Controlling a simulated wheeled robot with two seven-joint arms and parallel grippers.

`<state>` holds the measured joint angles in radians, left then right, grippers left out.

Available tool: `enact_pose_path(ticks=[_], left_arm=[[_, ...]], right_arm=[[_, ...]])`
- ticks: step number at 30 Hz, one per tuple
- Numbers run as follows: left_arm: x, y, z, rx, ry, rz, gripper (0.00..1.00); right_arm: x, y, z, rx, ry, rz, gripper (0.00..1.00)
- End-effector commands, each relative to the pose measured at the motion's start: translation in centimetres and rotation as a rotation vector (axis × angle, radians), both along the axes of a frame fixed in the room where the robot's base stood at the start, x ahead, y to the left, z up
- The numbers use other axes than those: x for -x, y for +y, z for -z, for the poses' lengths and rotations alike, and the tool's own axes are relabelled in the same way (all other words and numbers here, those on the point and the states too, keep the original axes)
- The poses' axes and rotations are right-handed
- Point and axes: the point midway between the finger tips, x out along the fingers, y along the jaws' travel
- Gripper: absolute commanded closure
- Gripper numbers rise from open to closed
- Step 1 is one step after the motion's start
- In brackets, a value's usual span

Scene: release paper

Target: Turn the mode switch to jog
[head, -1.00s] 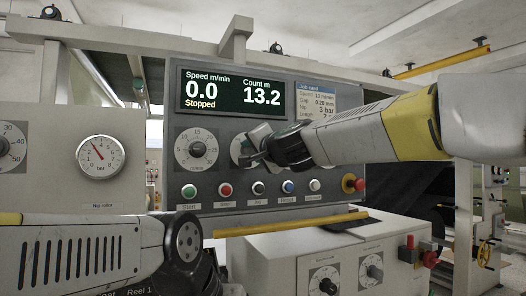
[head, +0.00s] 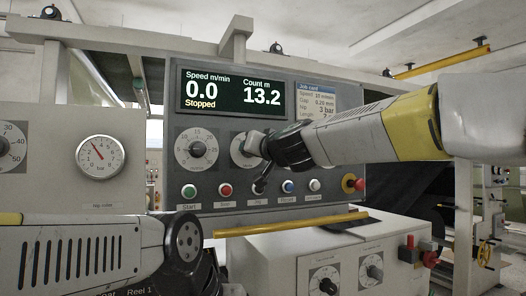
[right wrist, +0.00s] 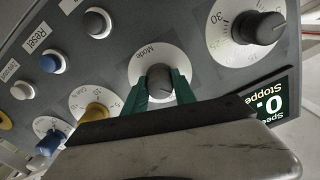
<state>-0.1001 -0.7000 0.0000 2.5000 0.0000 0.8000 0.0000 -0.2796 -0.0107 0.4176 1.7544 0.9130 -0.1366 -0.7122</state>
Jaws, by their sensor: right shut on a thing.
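The mode switch is a dark grey knob (right wrist: 158,83) on a round white dial labelled Mode in the right wrist view. The green fingers of my right gripper (right wrist: 159,77) are on both sides of this knob, shut on it. In the head view the white mode dial (head: 239,148) is partly covered by my right gripper (head: 257,165). The knob itself is hidden there, and the switch's position marks cannot be read. My left arm lies across the lower left of the head view; its gripper is out of the picture.
A speed dial (head: 196,149) is left of the mode dial. A row of push buttons, including a red one (head: 225,190), runs below. A red emergency knob (head: 354,183) is at the panel's right. The display (head: 234,93) reads 0.0, Stopped. A yellow bar (head: 290,224) crosses below the panel.

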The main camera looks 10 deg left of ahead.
Motion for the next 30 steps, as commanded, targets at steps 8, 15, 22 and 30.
enact_pose_path(ticks=[8, 15, 22, 30], left_arm=[[0.0, 0.0, 0.0, 0.0, 0.0, 0.0, 0.64], [0.0, 0.0, 0.0, 0.0, 0.0, 0.0, 0.64], [0.0, 0.0, 0.0, 0.0, 0.0, 0.0, 0.64], [0.0, 0.0, 0.0, 0.0, 0.0, 0.0, 0.64]], right_arm=[[-0.04, -0.04, 0.07, 0.089, -0.058, 0.001, 1.0], [-0.03, -0.03, 0.08, 0.113, -0.075, 0.001, 1.0], [-0.03, -0.03, 0.07, 0.113, -0.075, 0.001, 1.0], [-0.01, -0.02, 0.05, 0.113, -0.075, 0.001, 0.46]])
